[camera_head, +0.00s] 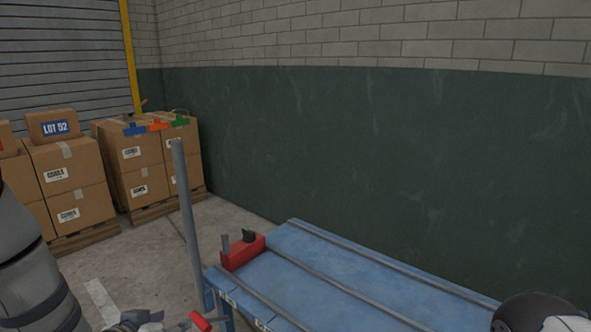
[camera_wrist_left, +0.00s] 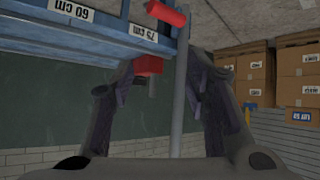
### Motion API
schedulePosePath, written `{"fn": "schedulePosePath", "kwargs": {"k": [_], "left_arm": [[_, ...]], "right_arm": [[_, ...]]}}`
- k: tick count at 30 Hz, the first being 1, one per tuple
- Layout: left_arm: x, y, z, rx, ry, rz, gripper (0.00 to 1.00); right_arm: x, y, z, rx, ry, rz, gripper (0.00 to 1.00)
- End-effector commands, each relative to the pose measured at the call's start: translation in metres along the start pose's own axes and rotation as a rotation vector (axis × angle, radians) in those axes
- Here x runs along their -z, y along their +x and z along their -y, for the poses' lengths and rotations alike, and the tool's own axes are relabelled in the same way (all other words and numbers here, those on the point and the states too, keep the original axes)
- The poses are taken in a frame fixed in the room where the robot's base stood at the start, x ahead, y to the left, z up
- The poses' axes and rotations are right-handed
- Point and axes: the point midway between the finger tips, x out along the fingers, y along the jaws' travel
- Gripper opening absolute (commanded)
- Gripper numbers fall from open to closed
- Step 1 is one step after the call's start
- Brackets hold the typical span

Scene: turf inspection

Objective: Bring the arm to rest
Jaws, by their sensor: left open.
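My left arm (camera_head: 30,265) comes in at the left edge of the head view. Part of my left gripper (camera_head: 150,321) shows at the bottom edge, left of the blue table (camera_head: 300,270), and is mostly cut off. In the left wrist view, which is upside down, my left gripper (camera_wrist_left: 162,75) is open. Its two dark fingers stand apart, with nothing held between them. The grey post (camera_wrist_left: 180,90) and a red block (camera_wrist_left: 148,65) show beyond them in the gap. My right gripper is not in view.
The blue table has rails along its top and a grey post (camera_head: 187,215) at its left end. Stacked boxes (camera_head: 140,165) stand on pallets behind. Floor between is clear.

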Motion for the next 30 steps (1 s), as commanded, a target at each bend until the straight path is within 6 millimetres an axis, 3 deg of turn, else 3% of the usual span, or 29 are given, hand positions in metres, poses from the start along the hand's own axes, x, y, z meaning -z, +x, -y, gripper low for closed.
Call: {"fn": "schedulePosePath", "kwargs": {"k": [1, 3, 5, 6, 9, 12, 15, 18, 30], "left_arm": [[-0.045, -0.013, -0.008, 0.003, -0.009, 0.112, 0.43], [-0.111, -0.035, -0.016, 0.014, -0.024, 0.275, 0.43], [-0.165, -0.062, -0.023, 0.025, -0.033, 0.415, 0.43], [-0.198, -0.084, -0.026, 0.035, -0.039, 0.510, 0.43], [-0.271, -0.147, -0.035, 0.059, -0.046, 0.738, 0.43], [-0.321, -0.210, -0.042, 0.081, -0.046, 0.931, 0.43], [-0.349, -0.257, -0.045, 0.099, -0.043, 1.064, 0.43], [-0.361, -0.281, -0.046, 0.109, -0.041, 1.130, 0.43], [-0.364, -0.285, -0.046, 0.111, -0.042, 1.145, 0.43]], "right_arm": [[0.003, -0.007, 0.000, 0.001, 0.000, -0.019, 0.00], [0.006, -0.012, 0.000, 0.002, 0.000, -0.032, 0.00], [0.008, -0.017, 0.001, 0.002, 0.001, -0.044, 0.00], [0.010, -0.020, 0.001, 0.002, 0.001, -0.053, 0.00], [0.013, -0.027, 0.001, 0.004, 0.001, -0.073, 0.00], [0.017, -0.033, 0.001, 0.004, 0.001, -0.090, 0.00], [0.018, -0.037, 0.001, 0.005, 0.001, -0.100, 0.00], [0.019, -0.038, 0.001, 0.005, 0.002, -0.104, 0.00], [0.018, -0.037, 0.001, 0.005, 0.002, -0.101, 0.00]]}}
